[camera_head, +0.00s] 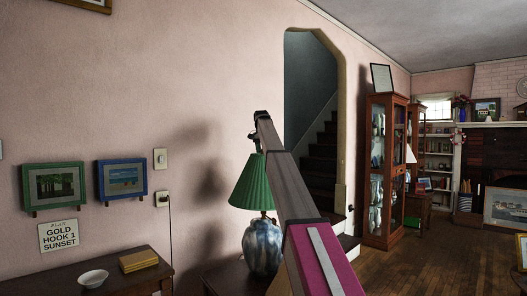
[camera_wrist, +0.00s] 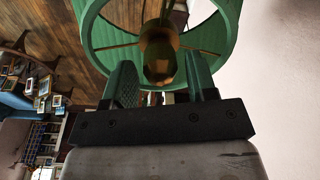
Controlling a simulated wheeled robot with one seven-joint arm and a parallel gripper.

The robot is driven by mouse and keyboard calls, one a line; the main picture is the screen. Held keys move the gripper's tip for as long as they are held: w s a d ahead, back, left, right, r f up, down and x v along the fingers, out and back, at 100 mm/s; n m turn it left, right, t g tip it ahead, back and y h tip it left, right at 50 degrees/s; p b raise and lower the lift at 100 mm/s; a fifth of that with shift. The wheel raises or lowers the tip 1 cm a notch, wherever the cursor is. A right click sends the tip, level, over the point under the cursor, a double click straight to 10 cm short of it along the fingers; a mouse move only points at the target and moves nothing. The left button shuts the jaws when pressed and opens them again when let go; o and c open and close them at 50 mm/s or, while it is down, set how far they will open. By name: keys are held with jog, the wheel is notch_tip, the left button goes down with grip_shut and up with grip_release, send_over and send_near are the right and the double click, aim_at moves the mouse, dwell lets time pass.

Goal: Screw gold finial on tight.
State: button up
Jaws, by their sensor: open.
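The gold finial (camera_wrist: 158,58) shows in the wrist view as a faceted, brownish-gold piece at the middle of the lampshade's thin spokes. The green lampshade (camera_head: 252,184) belongs to a lamp with a blue-and-white ceramic base (camera_head: 263,248); its ring also shows in the wrist view (camera_wrist: 88,30). My gripper (camera_wrist: 160,68) is open, with one finger to either side of the finial. I cannot tell whether the fingers touch it. In the head view my arm reaches to just above the shade, and the finial cannot be made out there. How tightly the finial sits cannot be seen.
The lamp stands on a dark side table (camera_head: 222,279) near the pink wall. A wooden cabinet top (camera_head: 60,277) at left holds a white bowl (camera_head: 93,278) and a tan box or book (camera_head: 138,261). A glass curio cabinet (camera_head: 381,170) stands right. Wooden floor (camera_head: 410,270) lies open at right.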

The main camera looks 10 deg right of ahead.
jog(key=n, duration=0.3)
jog(key=shift+n+y, duration=0.3)
jog(key=shift+n, duration=0.1)
jog(key=n, duration=0.3)
jog(key=shift+n, duration=0.4)
jog(key=n+y, duration=0.1)
jog(key=n, duration=0.2)
jog(key=shift+n, duration=0.3)
jog(key=n, duration=0.3)
jog(key=shift+n+y, duration=0.3)
jog(key=shift+n, duration=0.1)
jog(key=n, duration=0.5)
jog(key=shift+w+n+g, duration=0.1)
jog(key=shift+n+g, duration=0.2)
jog(key=shift+g, duration=0.1)
jog(key=shift+n+g+y, duration=0.3)
jog(key=shift+n+g, duration=0.1)
jog(key=shift+n, duration=2.3)
